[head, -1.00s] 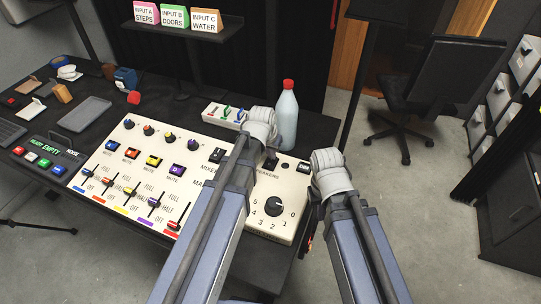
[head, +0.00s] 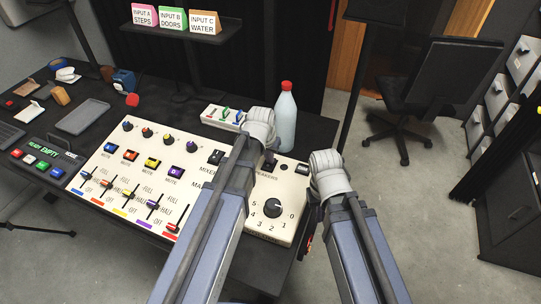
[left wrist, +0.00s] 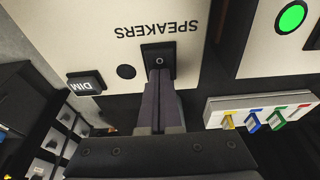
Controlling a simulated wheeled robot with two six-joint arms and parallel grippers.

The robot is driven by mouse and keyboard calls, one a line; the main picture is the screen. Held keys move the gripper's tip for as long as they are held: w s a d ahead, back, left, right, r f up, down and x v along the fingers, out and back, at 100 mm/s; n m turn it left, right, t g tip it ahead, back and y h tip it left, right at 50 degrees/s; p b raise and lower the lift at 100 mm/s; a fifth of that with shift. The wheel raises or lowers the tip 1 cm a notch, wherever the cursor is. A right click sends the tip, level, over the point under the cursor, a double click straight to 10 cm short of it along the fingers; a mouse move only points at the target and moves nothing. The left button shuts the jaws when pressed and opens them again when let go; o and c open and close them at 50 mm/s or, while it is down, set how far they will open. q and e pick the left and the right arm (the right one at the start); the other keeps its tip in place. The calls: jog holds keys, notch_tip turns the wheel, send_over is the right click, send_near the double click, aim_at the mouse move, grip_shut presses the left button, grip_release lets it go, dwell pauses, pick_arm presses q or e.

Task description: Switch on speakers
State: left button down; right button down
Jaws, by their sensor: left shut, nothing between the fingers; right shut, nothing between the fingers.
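The black speakers switch (left wrist: 159,57) sits by the upside-down SPEAKERS label (left wrist: 156,28) on the cream panel in the left wrist view. It bears a small ring mark. My left gripper (left wrist: 159,73) is shut and empty, its fingertips at the switch's near edge, overlapping it; I cannot tell whether they touch it. In the head view my left gripper (head: 270,160) comes down over the same spot and largely hides the switch.
A clear bottle with a red cap (head: 285,115) stands close behind my left wrist. A large numbered knob (head: 272,208) is on the near part of the panel.

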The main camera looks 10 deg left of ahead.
pick_arm(q)
jog(key=shift+s+a, duration=0.1)
jog(key=shift+s, duration=0.25)
jog(key=shift+r, duration=0.15)
jog(key=p+v, duration=1.3)
jog(key=shift+s+r, duration=0.3)
jog(key=shift+s, duration=0.1)
jog(key=shift+w+r+t, duration=0.1)
jog(key=shift+w+t, duration=0.2)
jog(key=shift+w, duration=0.35)
